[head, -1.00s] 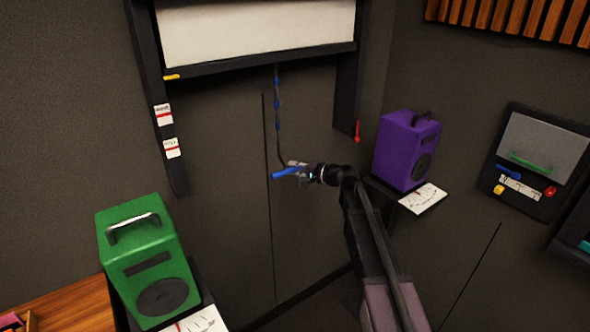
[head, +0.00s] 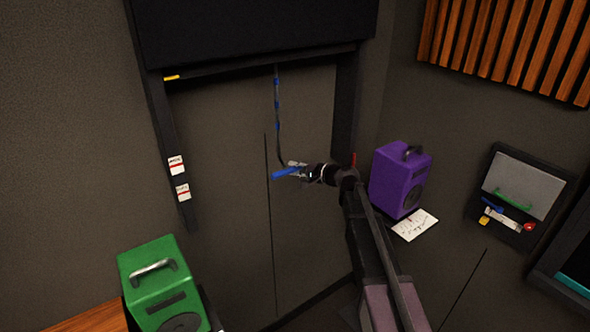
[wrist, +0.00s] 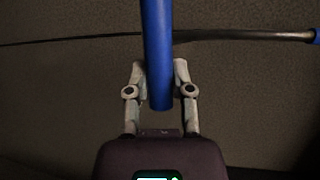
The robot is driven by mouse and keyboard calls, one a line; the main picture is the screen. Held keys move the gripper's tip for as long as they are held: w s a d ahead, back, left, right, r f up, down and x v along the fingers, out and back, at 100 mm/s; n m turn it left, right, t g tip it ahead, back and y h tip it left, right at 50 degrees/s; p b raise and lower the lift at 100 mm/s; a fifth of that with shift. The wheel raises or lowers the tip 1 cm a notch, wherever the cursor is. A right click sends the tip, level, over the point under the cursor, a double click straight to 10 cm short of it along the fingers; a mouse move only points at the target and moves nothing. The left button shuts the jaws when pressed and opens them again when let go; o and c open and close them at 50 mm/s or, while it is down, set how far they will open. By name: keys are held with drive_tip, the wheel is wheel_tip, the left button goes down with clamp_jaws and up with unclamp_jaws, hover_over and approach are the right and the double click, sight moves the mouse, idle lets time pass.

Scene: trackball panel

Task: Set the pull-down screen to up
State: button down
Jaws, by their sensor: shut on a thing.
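The pull-down screen's dark bottom bar (head: 255,62) sits right under the black housing (head: 250,25) at the top of the head view. No white screen cloth shows between them. A dark cord with blue bands (head: 277,110) hangs from the bar and ends at a blue handle (head: 285,173). My gripper (head: 297,168) is shut on this handle, below the bar. In the wrist view the blue handle (wrist: 157,50) stands between the two fingers (wrist: 160,85), and the cord runs off to the right.
A yellow pointer (head: 171,78) is at the bar's left end, above two white labels (head: 179,178) on the left rail. A green speaker (head: 160,285) stands lower left, a purple speaker (head: 400,180) right of my arm. A control panel (head: 515,200) is far right.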

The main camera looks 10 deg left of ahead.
wheel_tip(320, 180, up, 2)
drive_tip(key=shift+r+p, duration=0.1)
drive_tip(key=shift+p, duration=0.55)
drive_tip(key=shift+w, duration=0.25)
drive_tip(key=shift+c, duration=2.4)
unclamp_jaws()
drive_tip(key=shift+r, duration=0.1)
drive_tip(key=shift+s+f, duration=0.2)
wheel_tip(320, 180, down, 28)
drive_tip(key=r+b, duration=0.1)
drive_tip(key=b, duration=2.7)
drive_tip(key=p+v, duration=0.2)
drive_tip(key=v, duration=1.1)
drive_tip(key=shift+s+d+f, duration=0.2)
drive_tip(key=shift+d+f, duration=0.1)
drive_tip(key=shift+d, duration=0.15)
